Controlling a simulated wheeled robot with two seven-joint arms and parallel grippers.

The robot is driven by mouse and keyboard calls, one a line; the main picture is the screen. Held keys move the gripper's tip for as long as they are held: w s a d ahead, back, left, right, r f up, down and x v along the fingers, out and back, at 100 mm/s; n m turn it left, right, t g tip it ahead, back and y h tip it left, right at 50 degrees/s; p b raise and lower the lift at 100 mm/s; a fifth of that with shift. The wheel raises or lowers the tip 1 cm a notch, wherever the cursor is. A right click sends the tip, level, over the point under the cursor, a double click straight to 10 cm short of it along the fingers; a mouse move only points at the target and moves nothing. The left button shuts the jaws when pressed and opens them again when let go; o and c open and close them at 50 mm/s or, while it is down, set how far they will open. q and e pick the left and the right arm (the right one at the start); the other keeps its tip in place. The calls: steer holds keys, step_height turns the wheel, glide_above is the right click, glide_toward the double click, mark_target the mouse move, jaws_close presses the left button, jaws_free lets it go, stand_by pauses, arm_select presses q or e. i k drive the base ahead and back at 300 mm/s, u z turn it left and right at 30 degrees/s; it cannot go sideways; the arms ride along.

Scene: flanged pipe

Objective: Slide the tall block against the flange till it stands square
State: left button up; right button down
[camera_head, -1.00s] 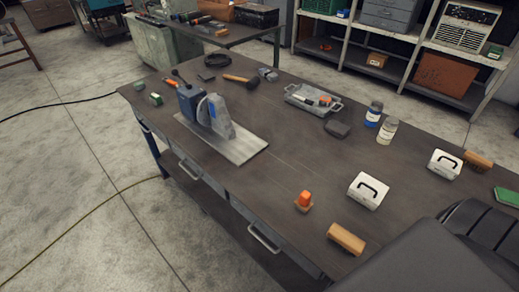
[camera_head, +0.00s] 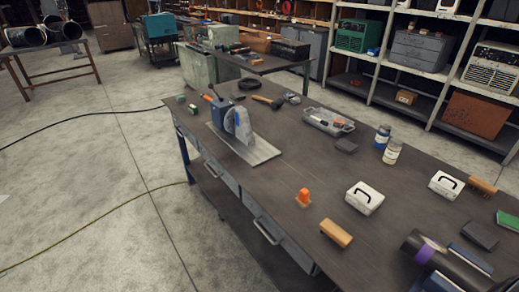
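A tall grey wedge-like block (camera_head: 244,126) stands on a bare metal plate (camera_head: 256,150) at the left part of the bench. A round grey disc, perhaps the flange (camera_head: 229,120), stands just left of it, beside a blue body (camera_head: 218,117). The tall block looks close to the disc, but I cannot tell whether they touch or whether it stands square. No gripper fingers can be made out near these parts. A black cylindrical shape with a purple band (camera_head: 427,251) at the lower right may be part of my arm; this is unclear.
On the bench (camera_head: 290,225) are an orange item (camera_head: 304,195), a wooden block (camera_head: 336,233), white handled boxes (camera_head: 364,198) (camera_head: 445,184), bottles (camera_head: 382,136) (camera_head: 392,151) and a grey tray (camera_head: 328,122). The bench is clear just right of the plate.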

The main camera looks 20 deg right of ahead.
mark_target(244, 132)
steer(key=u, duration=0.3)
steer(key=i, duration=1.45)
steer(key=z, duration=0.6)
